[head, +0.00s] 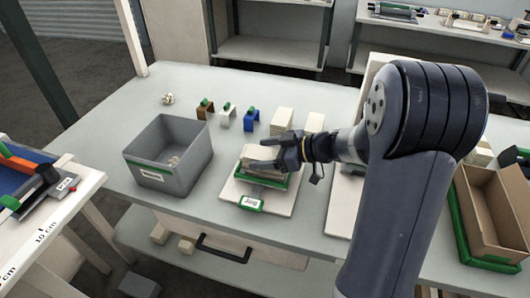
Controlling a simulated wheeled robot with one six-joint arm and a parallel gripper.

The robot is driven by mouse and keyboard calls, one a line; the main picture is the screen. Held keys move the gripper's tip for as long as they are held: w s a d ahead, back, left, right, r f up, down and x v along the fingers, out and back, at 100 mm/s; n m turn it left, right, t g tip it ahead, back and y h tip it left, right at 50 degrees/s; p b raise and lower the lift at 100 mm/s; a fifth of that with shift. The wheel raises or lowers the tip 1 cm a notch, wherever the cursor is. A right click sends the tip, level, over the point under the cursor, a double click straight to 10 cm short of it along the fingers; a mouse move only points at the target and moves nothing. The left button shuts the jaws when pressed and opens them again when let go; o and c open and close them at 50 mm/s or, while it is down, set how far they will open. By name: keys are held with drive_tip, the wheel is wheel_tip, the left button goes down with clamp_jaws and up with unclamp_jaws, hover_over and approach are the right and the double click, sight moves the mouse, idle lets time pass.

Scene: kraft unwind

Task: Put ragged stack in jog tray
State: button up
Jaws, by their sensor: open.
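A stack of kraft-coloured sheets (257,153) lies in the green-edged jog tray (285,185), on a pale board in the middle of the table. A label on a green holder (251,203) stands at the tray's front. My gripper (266,154) is open at the stack, with its fingers pointing left over it. Whether the fingers touch the sheets I cannot tell. The fingers and my wrist hide part of the stack and the tray's right side.
A grey bin (190,178) stands left of the tray. Small coloured blocks (251,119) and a paper stack (282,121) stand behind. An open cardboard box (499,217) is at the right. The table's front left is clear.

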drive_tip(key=shift+r, duration=0.1)
drive_tip(key=shift+r+p, duration=0.2)
drive_tip(key=shift+p, duration=0.2)
drive_tip(key=b+v, duration=0.2)
drive_tip(key=v, duration=1)
drive_tip(key=shift+f, duration=0.2)
